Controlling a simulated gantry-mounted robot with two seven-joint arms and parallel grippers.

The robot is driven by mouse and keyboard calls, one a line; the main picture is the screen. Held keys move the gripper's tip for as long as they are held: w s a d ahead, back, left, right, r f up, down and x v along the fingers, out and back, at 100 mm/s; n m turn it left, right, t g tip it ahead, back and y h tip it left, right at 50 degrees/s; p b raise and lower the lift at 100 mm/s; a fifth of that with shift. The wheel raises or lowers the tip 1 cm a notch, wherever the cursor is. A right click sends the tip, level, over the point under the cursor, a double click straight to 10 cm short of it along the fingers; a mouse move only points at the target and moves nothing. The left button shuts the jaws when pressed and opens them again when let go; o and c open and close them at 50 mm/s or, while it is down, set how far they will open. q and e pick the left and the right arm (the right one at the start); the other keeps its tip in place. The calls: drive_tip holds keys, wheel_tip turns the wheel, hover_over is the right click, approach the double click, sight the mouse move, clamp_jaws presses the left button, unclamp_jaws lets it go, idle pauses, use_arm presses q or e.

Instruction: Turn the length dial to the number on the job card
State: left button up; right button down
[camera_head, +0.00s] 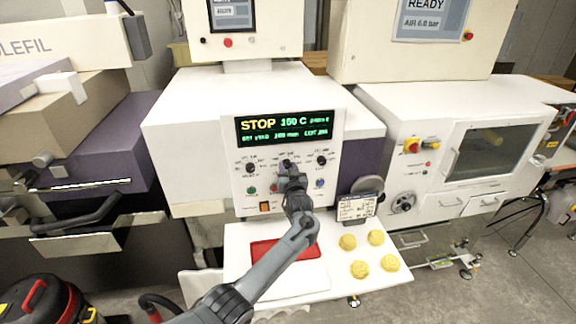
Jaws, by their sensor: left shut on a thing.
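My left gripper (287,168) is at the middle of the white control panel (236,190), between two black dials. It is shut on the middle dial, which it mostly hides; I cannot read its pointer or scale. The left dial (250,168) and the right dial (322,161) are uncovered, but their labels are too small to read. The display (284,127) above shows "STOP" and "160 C" with smaller green text. The job card (357,207) stands on the right of the white shelf; its number is too small to read. My right gripper is not in view.
A red tray (270,250) lies on the shelf (330,285) behind my left arm. Several yellow round pieces (376,237) lie on the shelf's right side. Coloured buttons (320,183) and an orange switch (265,207) sit low on the panel, close to my gripper.

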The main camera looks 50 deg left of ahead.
use_arm(q)
drive_tip(key=m+p, duration=0.3)
drive_tip(key=m, duration=0.3)
drive_tip(key=shift+r+m, duration=0.1)
drive_tip(key=shift+m, duration=0.2)
drive_tip(key=m+p, duration=0.2)
drive_tip(key=m, duration=0.2)
drive_tip(key=shift+m, duration=0.4)
drive_tip(key=o, duration=1)
drive_tip(key=shift+o, duration=0.2)
